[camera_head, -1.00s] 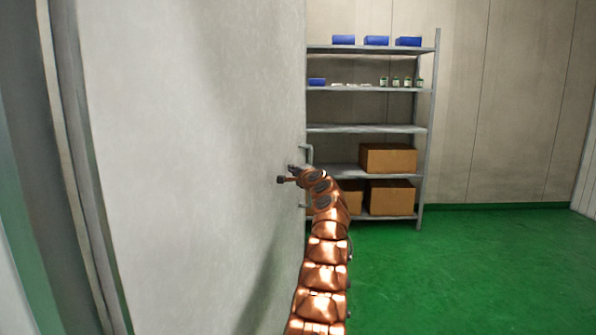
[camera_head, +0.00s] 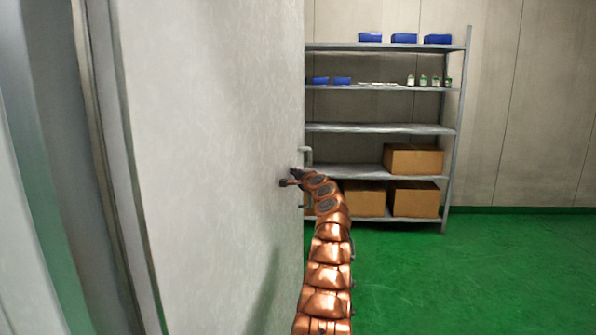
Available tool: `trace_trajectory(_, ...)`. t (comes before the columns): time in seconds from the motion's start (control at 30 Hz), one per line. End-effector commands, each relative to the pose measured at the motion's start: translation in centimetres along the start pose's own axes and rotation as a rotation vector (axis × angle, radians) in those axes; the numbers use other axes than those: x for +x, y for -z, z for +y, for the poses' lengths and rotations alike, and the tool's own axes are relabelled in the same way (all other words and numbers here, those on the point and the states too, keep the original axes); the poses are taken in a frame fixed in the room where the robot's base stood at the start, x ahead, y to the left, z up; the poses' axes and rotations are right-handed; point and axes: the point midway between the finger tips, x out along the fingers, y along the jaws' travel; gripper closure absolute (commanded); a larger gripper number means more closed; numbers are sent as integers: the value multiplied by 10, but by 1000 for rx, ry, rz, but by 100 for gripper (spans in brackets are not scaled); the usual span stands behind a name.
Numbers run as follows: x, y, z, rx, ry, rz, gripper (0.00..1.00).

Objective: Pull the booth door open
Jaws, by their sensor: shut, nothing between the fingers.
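The booth door (camera_head: 200,150) is a large pale grey panel filling the left half of the view. It stands at an angle, with its hinge-like edge and frame at the far left. A metal bar handle (camera_head: 307,153) shows at its right edge, partly hidden by my arm. My gripper (camera_head: 287,178) is at the end of my copper arm, in front of the door's right edge beside the handle. Its fingers look shut with nothing between them. Whether they touch the door or the handle I cannot tell.
A grey metal shelf (camera_head: 380,128) stands behind the door's right edge. It holds blue bins (camera_head: 404,38), small bottles (camera_head: 423,80) and cardboard boxes (camera_head: 413,159). The green floor (camera_head: 480,270) at the right is clear. A door frame (camera_head: 95,150) stands at the left.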

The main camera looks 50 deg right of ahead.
Motion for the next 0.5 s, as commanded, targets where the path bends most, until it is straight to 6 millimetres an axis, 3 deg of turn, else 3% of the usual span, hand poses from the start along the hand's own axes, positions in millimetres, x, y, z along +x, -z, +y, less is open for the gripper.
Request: trace_trajectory(0.5,4,0,0,0,1,12,100)
